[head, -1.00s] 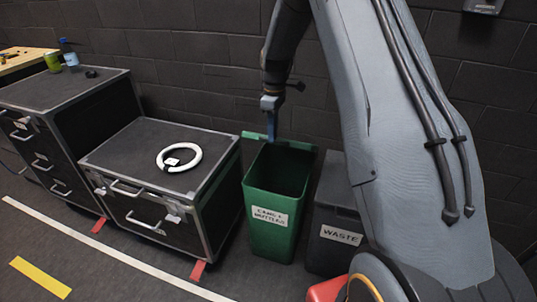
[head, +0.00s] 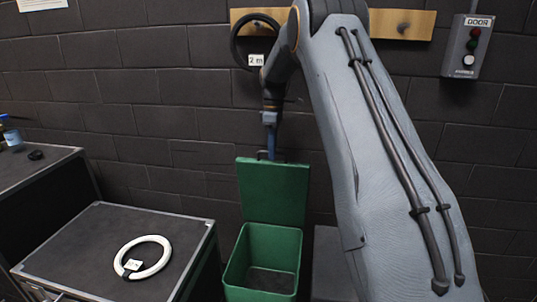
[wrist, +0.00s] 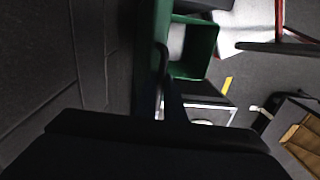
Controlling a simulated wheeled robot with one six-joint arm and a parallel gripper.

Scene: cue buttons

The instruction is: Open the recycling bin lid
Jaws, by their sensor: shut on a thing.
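The green recycling bin (head: 238,268) stands against the wall with its mouth open and a dark inside. Its green lid (head: 273,190) stands upright at the back of the mouth, its face towards the head camera. My gripper (head: 267,153) is at the lid's top edge, shut on the lid's dark handle (wrist: 162,58). The fingertips are small and partly hidden there. In the wrist view the lid (wrist: 146,60) is seen nearly edge-on, with the bin (wrist: 200,45) beside it.
A dark case (head: 75,245) with a white ring (head: 152,262) on it stands left of the bin. A grey waste bin (head: 328,262) is on the right, partly behind my arm. The brick wall (head: 180,150) is close behind the lid.

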